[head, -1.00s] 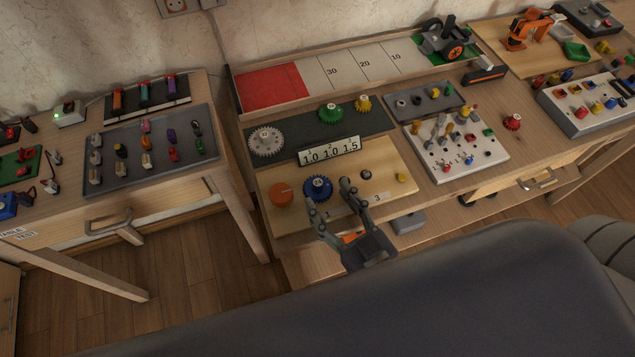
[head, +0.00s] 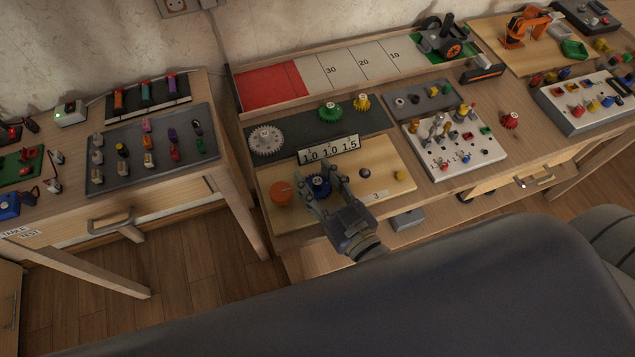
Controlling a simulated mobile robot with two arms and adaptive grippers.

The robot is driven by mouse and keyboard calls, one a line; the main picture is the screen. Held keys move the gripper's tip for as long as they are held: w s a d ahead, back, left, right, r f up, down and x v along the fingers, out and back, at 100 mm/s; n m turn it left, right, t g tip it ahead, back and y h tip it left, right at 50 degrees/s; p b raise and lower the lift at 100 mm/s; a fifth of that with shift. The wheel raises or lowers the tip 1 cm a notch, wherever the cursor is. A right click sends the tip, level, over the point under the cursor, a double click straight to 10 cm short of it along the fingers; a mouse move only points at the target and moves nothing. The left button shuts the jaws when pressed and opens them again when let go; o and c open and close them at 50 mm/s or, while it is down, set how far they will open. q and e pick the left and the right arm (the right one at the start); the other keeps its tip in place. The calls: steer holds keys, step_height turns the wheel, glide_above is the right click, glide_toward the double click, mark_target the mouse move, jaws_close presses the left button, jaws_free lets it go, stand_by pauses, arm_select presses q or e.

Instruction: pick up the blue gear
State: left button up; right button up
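The gear appears to rest on the board. My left gripper is not in view.
A number plate reading 1.0 1.0 1.5 (head: 329,149) stands just behind. White (head: 266,140), green (head: 330,110) and yellow (head: 361,103) gears lie on a dark strip farther back. A white peg block (head: 455,150) is to the right.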

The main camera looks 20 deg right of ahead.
mark_target(317, 181)
stand_by(0.3)
steer(key=shift+r, duration=0.45)
step_height(317, 181, up, 2)
steer(key=shift+r+p, duration=0.2)
steer(key=shift+p, duration=0.3)
steer(key=shift+d+r+p+v, duration=0.15)
steer(key=shift+p+v, duration=0.25)
steer(key=shift+v, duration=2.3)
steer(key=shift+d+r+p+v, duration=0.2)
steer(key=shift+p+v, duration=0.2)
steer(key=shift+v, duration=2.25)
steer(key=shift+d+r+p+v, duration=0.15)
steer(key=shift+p+v, duration=0.25)
steer(key=shift+v, duration=2.3)
steer(key=shift+w+d+r+m+h, duration=0.6)
steer(key=shift+w+r, duration=1)
steer(key=shift+w, duration=0.5)
steer(key=shift+w+d+r+m+h, duration=0.3)
steer(key=shift+w+r+h, duration=0.45)
steer(key=shift+w+r, duration=1.15)
steer(key=shift+w+d+r+m+h, duration=0.5)
steer(key=shift+w+r, duration=0.85)
steer(key=shift+w, duration=1)
